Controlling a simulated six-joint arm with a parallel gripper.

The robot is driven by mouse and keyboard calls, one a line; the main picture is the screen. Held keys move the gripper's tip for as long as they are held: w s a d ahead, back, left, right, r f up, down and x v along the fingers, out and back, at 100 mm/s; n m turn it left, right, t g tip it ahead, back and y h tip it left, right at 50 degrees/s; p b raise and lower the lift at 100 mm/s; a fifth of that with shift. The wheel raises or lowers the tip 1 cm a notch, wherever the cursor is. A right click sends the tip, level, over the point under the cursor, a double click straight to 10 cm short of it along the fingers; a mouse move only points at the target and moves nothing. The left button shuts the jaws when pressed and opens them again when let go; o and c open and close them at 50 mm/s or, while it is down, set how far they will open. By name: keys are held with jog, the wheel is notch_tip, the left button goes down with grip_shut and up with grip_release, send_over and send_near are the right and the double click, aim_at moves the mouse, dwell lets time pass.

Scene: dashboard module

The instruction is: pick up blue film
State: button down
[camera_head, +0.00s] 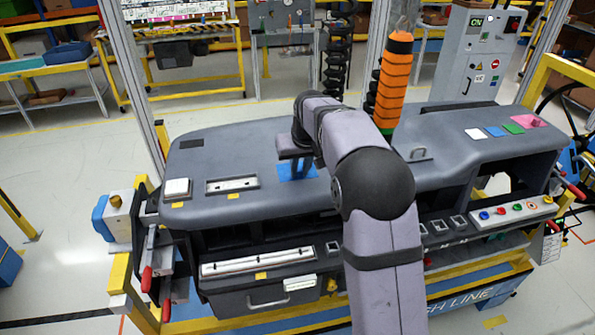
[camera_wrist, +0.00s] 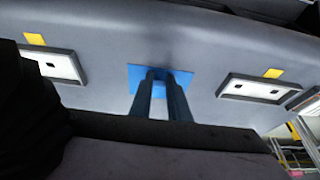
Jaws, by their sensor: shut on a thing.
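The blue film (camera_head: 298,174) is a flat bright blue square on the left part of the grey dashboard module (camera_head: 235,205). It also shows in the wrist view (camera_wrist: 186,77), behind my fingertips. My gripper (camera_head: 295,160) points down at the film, with its tips over the film's middle. In the wrist view my gripper (camera_wrist: 163,75) has its two dark fingers close together, shut on the blue film. The exact pinch is hidden by the fingers. The film looks flat against the module; I cannot tell whether it is clear of the surface.
Framed plates sit either side of the film in the wrist view, left (camera_wrist: 55,65) and right (camera_wrist: 252,88). A small blue square (camera_head: 495,131), a green one (camera_head: 513,128), a white one (camera_head: 475,133) and a pink piece (camera_head: 527,121) lie far right. An orange-wrapped column (camera_head: 393,80) stands behind.

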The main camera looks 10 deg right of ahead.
jog(key=shift+r, duration=0.1)
notch_tip(320, 180, up, 10)
jog(key=b, duration=0.1)
jog(key=shift+b, duration=0.4)
dwell(0.4)
